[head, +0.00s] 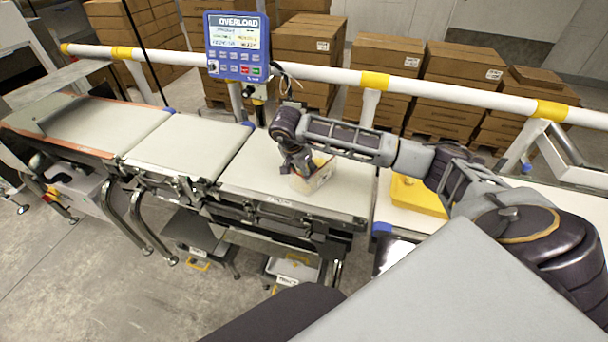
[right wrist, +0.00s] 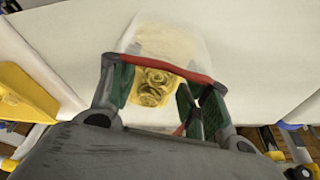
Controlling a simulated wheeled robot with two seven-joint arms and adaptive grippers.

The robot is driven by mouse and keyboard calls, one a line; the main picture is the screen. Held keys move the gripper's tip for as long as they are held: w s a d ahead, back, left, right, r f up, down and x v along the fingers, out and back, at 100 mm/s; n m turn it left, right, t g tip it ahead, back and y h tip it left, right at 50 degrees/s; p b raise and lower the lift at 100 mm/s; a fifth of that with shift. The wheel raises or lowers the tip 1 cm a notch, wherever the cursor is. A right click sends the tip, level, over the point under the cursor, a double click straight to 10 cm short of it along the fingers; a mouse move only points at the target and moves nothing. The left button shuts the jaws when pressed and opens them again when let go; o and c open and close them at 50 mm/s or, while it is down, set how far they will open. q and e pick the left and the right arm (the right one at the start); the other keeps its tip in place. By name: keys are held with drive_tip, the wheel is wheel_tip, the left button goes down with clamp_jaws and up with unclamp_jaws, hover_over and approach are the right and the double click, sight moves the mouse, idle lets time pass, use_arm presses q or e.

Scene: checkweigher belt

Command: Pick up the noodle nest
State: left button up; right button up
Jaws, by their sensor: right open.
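The noodle nest is a clear pack with yellow coiled noodles in it. It sits on the white belt section (head: 245,180) in the middle of the line, and its pale side (head: 318,178) shows beside my right gripper (head: 297,165). In the right wrist view the noodle nest (right wrist: 155,84) lies between and just beyond the fingers of my right gripper (right wrist: 158,100). Those fingers are apart, with green pads and red edges. A red bar of the gripper crosses in front of the pack, and I cannot tell whether either finger touches it. My left gripper is out of view.
A blue display (head: 238,46) reading OVERLOAD stands behind the belt. A white and yellow rail (head: 315,72) runs along the back, with stacked cartons (head: 385,60) beyond. The left belts are clear.

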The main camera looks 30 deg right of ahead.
drive_tip(key=shift+s+d+f, duration=0.1)
drive_tip(key=shift+s+f, duration=0.15)
drive_tip(key=shift+f, duration=0.35)
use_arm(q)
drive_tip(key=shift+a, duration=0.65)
use_arm(e)
drive_tip(key=shift+s, duration=0.1)
drive_tip(key=c, duration=0.6)
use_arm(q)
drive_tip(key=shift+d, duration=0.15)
use_arm(e)
drive_tip(key=shift+r, duration=0.15)
drive_tip(key=shift+w+r, duration=0.2)
drive_tip(key=shift+r, duration=0.15)
drive_tip(key=r, duration=0.4)
drive_tip(key=r+b, duration=0.1)
drive_tip(key=r, duration=0.2)
drive_tip(key=shift+w+r, duration=0.2)
drive_tip(key=shift+r, duration=0.75)
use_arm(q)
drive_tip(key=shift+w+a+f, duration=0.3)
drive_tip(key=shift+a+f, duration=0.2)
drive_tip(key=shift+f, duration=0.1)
use_arm(e)
drive_tip(key=shift+r, duration=0.25)
